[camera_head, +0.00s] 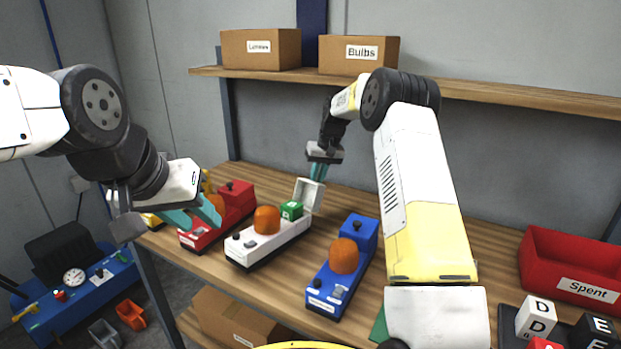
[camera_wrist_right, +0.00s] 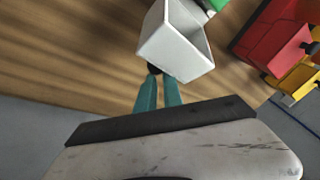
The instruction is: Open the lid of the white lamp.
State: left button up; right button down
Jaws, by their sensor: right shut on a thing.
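The white lamp (camera_head: 246,256) stands on the wooden workbench between a red and a blue one, with an orange dome on top. Its white lid (camera_head: 311,189) is tilted up at the far end, and a green block (camera_head: 291,210) shows in the opened compartment. My right gripper (camera_head: 318,172) is shut on the lid's dark knob. In the right wrist view the fingers (camera_wrist_right: 158,92) meet the knob below the hollow white lid (camera_wrist_right: 168,50). My left gripper (camera_head: 196,216) is open and empty, in front of the red lamp (camera_head: 236,196).
The blue lamp (camera_head: 362,236) stands right of the white one. A red "Spent" bin (camera_head: 565,246) and lettered cubes (camera_head: 536,318) are at the right. Boxes (camera_head: 262,48) sit on the shelf above. Bench behind the lamps is mostly clear.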

jog(key=c, duration=1.3)
grip_release()
jog(key=shift+s+f, duration=0.1)
jog(key=shift+f, duration=0.2)
jog(key=shift+o, duration=0.2)
jog(key=shift+d, duration=0.15)
jog(key=w+d, duration=0.5)
jog(key=d, duration=0.1)
jog(key=shift+w+d, duration=0.3)
jog(key=shift+w, duration=0.1)
